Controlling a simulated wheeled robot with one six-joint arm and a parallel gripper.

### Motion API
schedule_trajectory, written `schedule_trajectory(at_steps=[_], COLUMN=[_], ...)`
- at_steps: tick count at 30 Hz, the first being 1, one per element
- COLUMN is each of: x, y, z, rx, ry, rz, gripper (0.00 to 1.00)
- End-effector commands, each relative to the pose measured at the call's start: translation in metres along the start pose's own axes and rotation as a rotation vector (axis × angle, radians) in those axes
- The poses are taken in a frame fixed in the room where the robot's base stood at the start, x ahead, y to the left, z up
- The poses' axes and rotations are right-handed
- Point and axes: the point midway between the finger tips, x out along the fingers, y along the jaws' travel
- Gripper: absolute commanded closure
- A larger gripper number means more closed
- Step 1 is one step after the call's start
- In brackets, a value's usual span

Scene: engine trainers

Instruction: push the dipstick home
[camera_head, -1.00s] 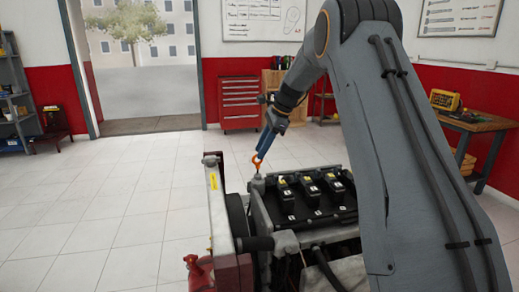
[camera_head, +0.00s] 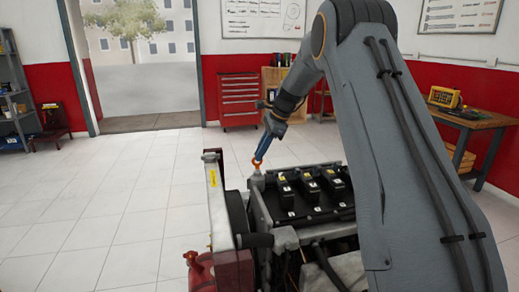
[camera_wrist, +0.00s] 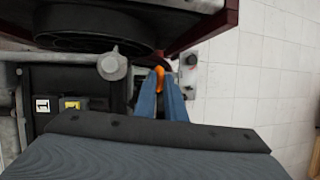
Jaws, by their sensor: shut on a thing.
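The engine (camera_head: 290,216) has several black coils with yellow and white labels on top.
The red engine frame with a grey upright (camera_head: 217,200) stands just left of the gripper. A grey round cap (camera_wrist: 112,66) lies close beside the fingers in the wrist view. A red tool cabinet (camera_head: 239,100) and a workbench (camera_head: 470,122) are farther back. The tiled floor at left is clear.

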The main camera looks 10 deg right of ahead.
Motion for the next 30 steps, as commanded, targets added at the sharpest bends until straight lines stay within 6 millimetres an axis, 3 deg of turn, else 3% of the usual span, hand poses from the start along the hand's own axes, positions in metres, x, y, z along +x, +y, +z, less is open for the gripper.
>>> schedule_trajectory(at_steps=[3, 9, 20, 21, 24, 30], x=[0.033, 0.064, 0.069, 0.069, 0.069, 0.068], y=[0.007, 0.012, 0.014, 0.014, 0.014, 0.013], z=[-0.013, -0.026, -0.028, -0.028, -0.028, -0.028], rx=[0.004, 0.003, 0.003, 0.003, 0.002, 0.002], ry=[-0.002, -0.001, 0.0, 0.0, 0.0, 0.0], rz=[0.006, 0.004, 0.004, 0.004, 0.004, 0.002], gripper=[1.0, 1.0, 1.0, 0.85, 0.71, 0.71])
